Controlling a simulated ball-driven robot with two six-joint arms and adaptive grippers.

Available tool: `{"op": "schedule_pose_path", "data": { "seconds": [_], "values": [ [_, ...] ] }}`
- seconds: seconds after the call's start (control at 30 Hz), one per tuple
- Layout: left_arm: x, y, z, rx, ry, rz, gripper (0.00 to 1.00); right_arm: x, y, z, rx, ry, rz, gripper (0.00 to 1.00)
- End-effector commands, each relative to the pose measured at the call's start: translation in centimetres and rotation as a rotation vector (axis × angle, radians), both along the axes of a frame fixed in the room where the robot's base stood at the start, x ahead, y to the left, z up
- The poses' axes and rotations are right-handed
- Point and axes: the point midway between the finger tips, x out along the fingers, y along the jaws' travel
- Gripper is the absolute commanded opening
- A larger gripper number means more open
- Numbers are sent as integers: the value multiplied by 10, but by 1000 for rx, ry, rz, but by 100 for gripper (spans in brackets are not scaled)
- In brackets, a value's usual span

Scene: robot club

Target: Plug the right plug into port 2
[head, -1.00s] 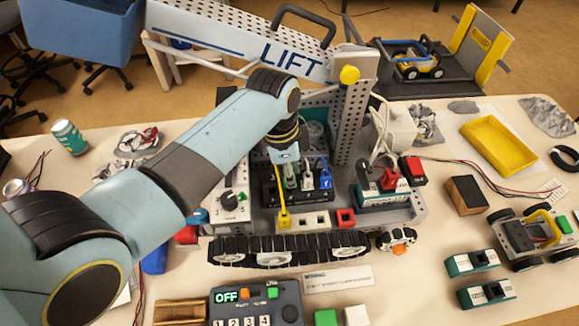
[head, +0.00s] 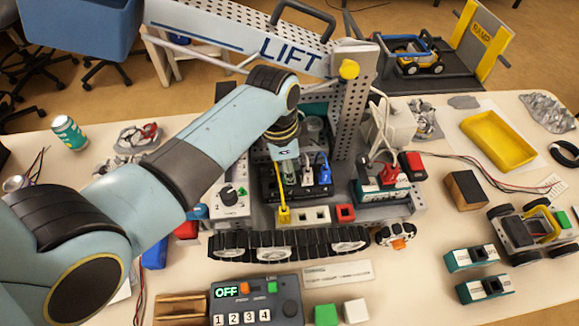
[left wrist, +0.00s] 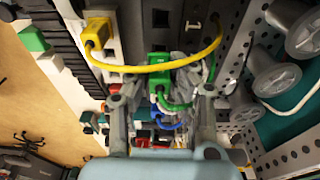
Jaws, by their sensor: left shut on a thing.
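In the head view my left gripper (head: 287,160) points down over a black port block (head: 269,188) on the tracked lift model. In the left wrist view its fingers (left wrist: 161,98) stand either side of a green plug (left wrist: 158,93) and are shut on it; its contact with the block is unclear. A yellow plug (head: 284,213) with a yellow cable is at the block's front left; it also shows in the left wrist view (left wrist: 97,32). A blue plug (head: 325,175) is at the block's right. My right gripper is out of view.
A perforated upright (head: 349,110) stands close behind and right of the block. A control panel (head: 258,303) showing OFF lies in front. The table's right front is partly clear.

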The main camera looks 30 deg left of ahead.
Motion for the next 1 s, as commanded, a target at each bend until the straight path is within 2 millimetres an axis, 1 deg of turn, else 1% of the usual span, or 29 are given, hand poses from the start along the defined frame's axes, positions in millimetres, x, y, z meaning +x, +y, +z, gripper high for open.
{"op": "schedule_pose_path", "data": {
  "seconds": [0.5,0.7,1.0],
  "values": [
    [0,0,-4,0,0,0,0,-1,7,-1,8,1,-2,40],
    [0,0,-8,0,0,0,0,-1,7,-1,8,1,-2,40],
    [0,0,-8,1,-1,0,0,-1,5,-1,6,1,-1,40]
  ]
}}
